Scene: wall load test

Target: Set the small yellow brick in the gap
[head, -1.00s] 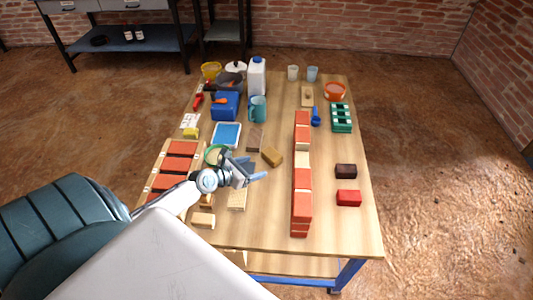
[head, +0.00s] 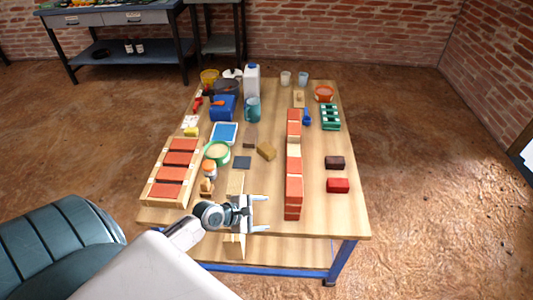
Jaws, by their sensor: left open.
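A tan-yellow brick (head: 266,151) lies turned at an angle on the table, left of the brick wall. The low wall (head: 294,190) of red bricks runs from front to back. A pale stretch (head: 293,150) lies between its red parts; I cannot tell whether this is the open gap or a pale block. My left gripper (head: 264,213) is open and empty near the table's front edge. It is in front of the yellow brick and left of the wall's near end. My right gripper is not in view.
A wooden rack with red bricks (head: 152,190), a green bowl (head: 217,153) and a dark slab (head: 242,162) lie left. A dark brick (head: 335,162) and a red brick (head: 338,186) lie right of the wall. Jugs and cups crowd the back. The front right tabletop is clear.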

